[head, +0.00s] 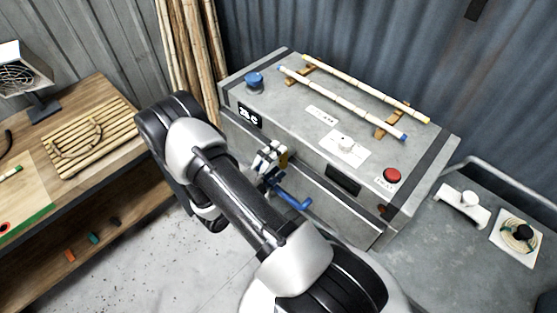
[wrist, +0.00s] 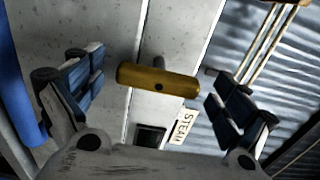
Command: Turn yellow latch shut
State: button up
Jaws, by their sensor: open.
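The yellow latch (wrist: 158,82) is a short rounded bar on a stub on the grey steam box front, lying nearly level in the wrist view. A bit of it shows in the head view (head: 284,159) beside my gripper (head: 268,165). My gripper is open, with one blue-padded finger on each side of the latch. A gap shows between the latch and each finger. My arm hides part of the box front in the head view.
A blue crank handle (head: 291,200) sticks out close below my gripper. The steam box top (head: 300,112) carries a blue knob (head: 254,79), a red button (head: 392,176) and two rattan poles. A wooden bench (head: 105,160) stands at left.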

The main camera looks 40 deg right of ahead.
jog(key=s+a, duration=0.1)
jog(key=a, duration=1.1)
dwell(0.4)
